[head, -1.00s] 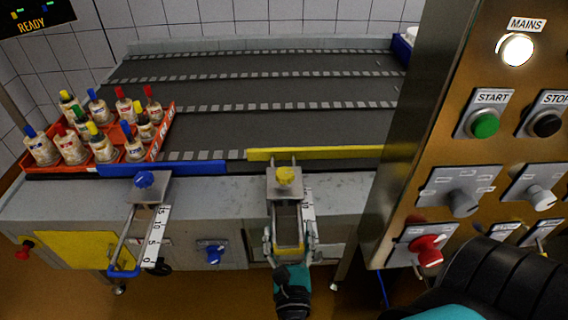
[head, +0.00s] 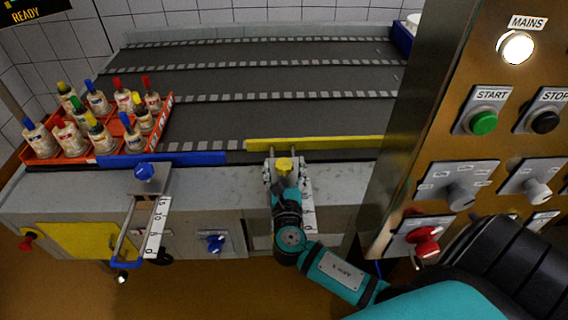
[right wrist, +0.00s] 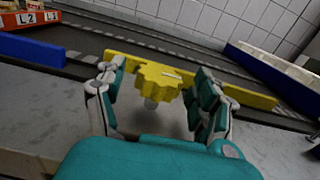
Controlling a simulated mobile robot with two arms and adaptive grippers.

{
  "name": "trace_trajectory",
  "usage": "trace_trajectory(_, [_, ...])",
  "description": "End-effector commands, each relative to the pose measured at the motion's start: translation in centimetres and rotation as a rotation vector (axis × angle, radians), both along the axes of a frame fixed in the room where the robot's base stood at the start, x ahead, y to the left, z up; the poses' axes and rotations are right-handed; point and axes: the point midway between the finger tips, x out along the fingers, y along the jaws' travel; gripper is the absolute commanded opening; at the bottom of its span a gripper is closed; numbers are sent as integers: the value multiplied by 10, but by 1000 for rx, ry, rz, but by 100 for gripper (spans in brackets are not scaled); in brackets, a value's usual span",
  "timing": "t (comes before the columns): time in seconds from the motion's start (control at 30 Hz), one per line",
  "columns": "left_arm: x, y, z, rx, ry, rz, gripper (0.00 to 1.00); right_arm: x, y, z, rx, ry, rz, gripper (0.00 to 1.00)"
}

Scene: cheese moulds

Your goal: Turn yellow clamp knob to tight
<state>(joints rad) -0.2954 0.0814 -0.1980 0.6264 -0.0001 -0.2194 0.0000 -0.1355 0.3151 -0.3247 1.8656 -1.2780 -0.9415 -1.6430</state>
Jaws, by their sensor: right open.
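The yellow clamp knob (head: 284,164) sits on its clamp block at the front edge of the conveyor, behind the yellow guide rail (head: 314,143) as seen from the belt. In the right wrist view the lobed knob (right wrist: 158,80) stands between my two fingers, with a pale line on its top. My right gripper (head: 286,176) is open around the knob; in the right wrist view the gripper (right wrist: 158,88) shows gaps on both sides, so the fingers look apart from it. The clamp's scale is mostly hidden by my arm. My left gripper is not in view.
A blue clamp knob (head: 145,172) and blue rail (head: 162,159) are to the left. An orange crate (head: 158,126) holds several bottles. A steel control panel (head: 400,170) with switches stands close on the right. The belt (head: 260,118) is clear.

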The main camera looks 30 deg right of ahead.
Motion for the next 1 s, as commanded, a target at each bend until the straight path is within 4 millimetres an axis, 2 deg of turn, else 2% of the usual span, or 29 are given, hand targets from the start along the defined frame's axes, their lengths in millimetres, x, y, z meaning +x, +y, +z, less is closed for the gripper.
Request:
trace_trajectory(0.17, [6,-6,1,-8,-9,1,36,11,-7,0,0,0,0,70])
trace_trajectory(0.47, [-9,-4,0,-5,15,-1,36,12,-8,0,1,0,0,69])
trace_trajectory(0.87, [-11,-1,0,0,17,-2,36,12,-7,0,1,0,0,16])
trace_trajectory(0.9, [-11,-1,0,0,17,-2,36,12,-7,0,1,0,0,13])
trace_trajectory(1.0, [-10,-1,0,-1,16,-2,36,12,-7,0,1,0,-2,13])
